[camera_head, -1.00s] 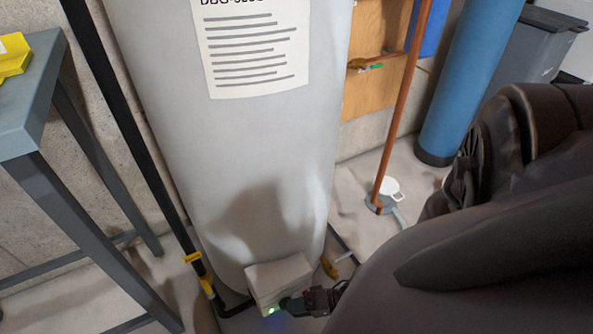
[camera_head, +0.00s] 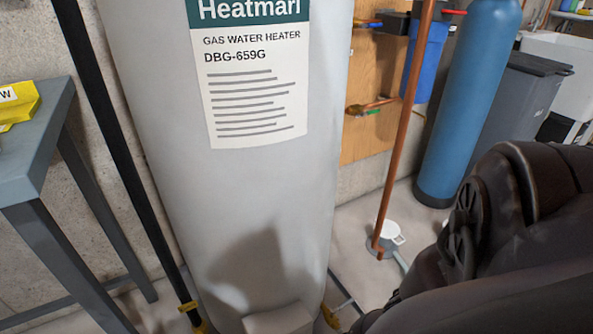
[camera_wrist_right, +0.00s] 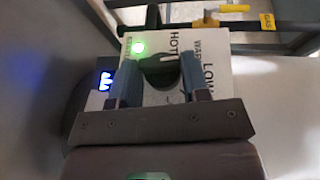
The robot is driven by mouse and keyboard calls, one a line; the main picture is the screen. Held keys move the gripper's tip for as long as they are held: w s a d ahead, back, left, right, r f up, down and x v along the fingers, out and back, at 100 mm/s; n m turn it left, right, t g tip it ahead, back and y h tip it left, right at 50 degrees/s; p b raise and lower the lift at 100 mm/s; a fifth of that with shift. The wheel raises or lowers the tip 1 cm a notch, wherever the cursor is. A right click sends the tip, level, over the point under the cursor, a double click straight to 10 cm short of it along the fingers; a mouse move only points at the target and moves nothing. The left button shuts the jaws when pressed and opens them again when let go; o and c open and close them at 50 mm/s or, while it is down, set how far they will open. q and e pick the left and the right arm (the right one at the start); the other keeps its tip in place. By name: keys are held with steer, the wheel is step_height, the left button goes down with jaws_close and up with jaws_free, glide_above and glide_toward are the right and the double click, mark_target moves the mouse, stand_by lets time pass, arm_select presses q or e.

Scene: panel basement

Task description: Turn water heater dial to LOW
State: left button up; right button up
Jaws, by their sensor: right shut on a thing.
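The white water heater (camera_head: 225,190) stands in the middle of the head view, with its label reading "GAS WATER HEATER". The top of its control box (camera_head: 280,320) shows at the bottom edge. In the right wrist view the control box face (camera_wrist_right: 222,66) carries the words HOT, WARM and LOW and a lit green light (camera_wrist_right: 138,47). The black dial (camera_wrist_right: 160,68) sits between the blue-grey fingers of my right gripper (camera_wrist_right: 160,85), which is shut on it. The dial's pointer is too blurred to read for certain. My left gripper is in neither view.
A grey table (camera_head: 40,150) with a yellow object (camera_head: 18,103) stands at left. A black pipe (camera_head: 115,130) runs along the heater's left side. A copper pipe (camera_head: 405,130) and a blue tank (camera_head: 465,110) stand to the right. A yellow-tagged gas pipe (camera_wrist_right: 238,27) passes behind the control box.

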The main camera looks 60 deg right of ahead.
steer(key=shift+s+a, duration=0.1)
steer(key=shift+a, duration=0.15)
steer(key=o, duration=0.9)
steer(key=shift+d, duration=0.1)
steer(key=v, duration=1)
steer(key=shift+s+d+r, duration=0.1)
steer(key=shift+s+d, duration=0.1)
steer(key=shift+s, duration=0.05)
